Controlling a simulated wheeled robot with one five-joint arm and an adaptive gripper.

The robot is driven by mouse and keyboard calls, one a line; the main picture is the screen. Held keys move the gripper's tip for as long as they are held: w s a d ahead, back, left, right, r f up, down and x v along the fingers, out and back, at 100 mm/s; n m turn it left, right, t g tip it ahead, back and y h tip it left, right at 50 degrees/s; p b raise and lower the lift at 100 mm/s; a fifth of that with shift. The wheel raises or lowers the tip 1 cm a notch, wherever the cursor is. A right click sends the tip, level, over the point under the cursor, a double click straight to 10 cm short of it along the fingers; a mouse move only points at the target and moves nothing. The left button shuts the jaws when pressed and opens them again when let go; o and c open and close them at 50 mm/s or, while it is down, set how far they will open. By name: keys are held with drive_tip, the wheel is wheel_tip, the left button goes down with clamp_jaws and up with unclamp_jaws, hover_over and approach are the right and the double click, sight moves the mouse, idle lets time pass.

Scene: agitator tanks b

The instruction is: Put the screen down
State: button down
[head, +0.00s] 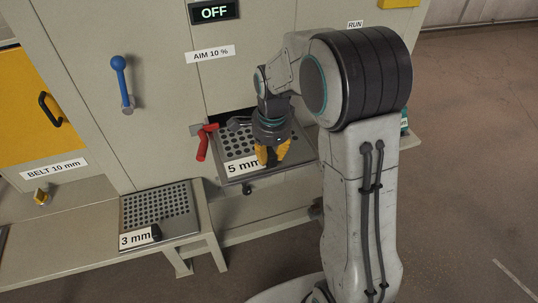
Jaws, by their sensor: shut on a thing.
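A grey perforated screen labelled "5 mm" (236,151) sits at a dark opening in the machine front, with its labelled edge towards me. My gripper (271,157) points down over its front edge. Its yellow fingers are shut on the screen's dark grip, which they mostly hide. My wrist covers part of the screen, and I cannot tell how far its back reaches into the opening. A second screen labelled "3 mm" (158,207) lies flat on the bench (85,235) at the lower left, with a small dark grip at its front edge.
A red lever (203,144) stands just left of the opening. A blue-handled lever (121,80) is on the panel further left. The display (214,12) reads "OFF", and the label below reads "AIM 10 %". Bench space left of the 3 mm screen looks clear.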

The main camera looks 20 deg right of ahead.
drive_tip(key=c, duration=1.2)
unclamp_jaws()
drive_tip(key=shift+c, duration=0.2)
drive_tip(key=shift+r, duration=0.1)
